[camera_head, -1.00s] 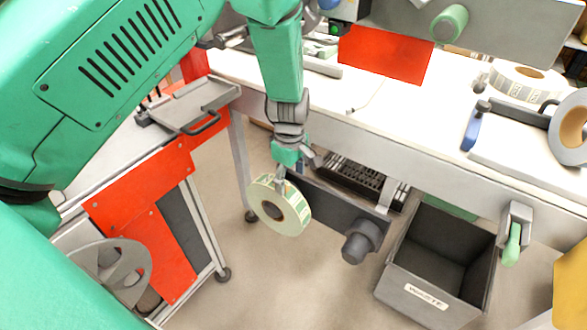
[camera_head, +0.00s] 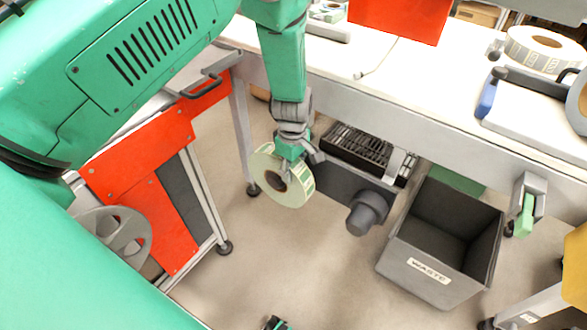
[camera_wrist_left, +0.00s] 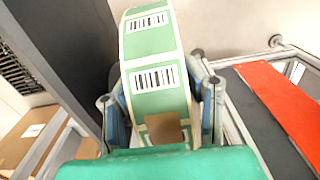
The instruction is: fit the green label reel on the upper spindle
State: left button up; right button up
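The green label reel (camera_head: 296,189) is a white roll with green labels and a brown core, hanging upright below my left gripper (camera_head: 291,155). In the left wrist view the reel (camera_wrist_left: 158,78) shows its barcoded labels edge-on, with the fingers (camera_wrist_left: 160,115) closed against both sides. In the head view, a dark grey knob-like hub (camera_head: 366,214) sticks out of a dark plate, right of the reel and apart from it. I cannot tell whether this is one of the spindles. No other spindle is clear. My right gripper is not identifiable.
A grey waste bin (camera_head: 392,268) stands right of the hub. The white worktable (camera_head: 345,92) runs behind; another label roll (camera_head: 545,35) lies on it. A red-panelled cart (camera_head: 170,225) stands at left. A small dark and green part shows at the bottom edge.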

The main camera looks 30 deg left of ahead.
pick_arm(q)
jog(key=shift+a, duration=0.1)
grip_shut()
jog(key=shift+w+b, duration=0.15)
jog(key=shift+b, duration=0.8)
jog(key=shift+r+b, duration=0.2)
jog(key=shift+b, duration=0.1)
jog(key=shift+r, duration=0.1)
jog(key=s, duration=0.4)
jog(key=s+p, duration=0.1)
jog(key=s, duration=0.1)
jog(key=shift+s+a+r, duration=0.2)
jog(key=shift+a, duration=0.05)
jog(key=shift+s+a+f+p, duration=0.15)
jog(key=shift+s+p, duration=0.25)
jog(key=shift+s, duration=0.6)
jog(key=shift+s, duration=0.1)
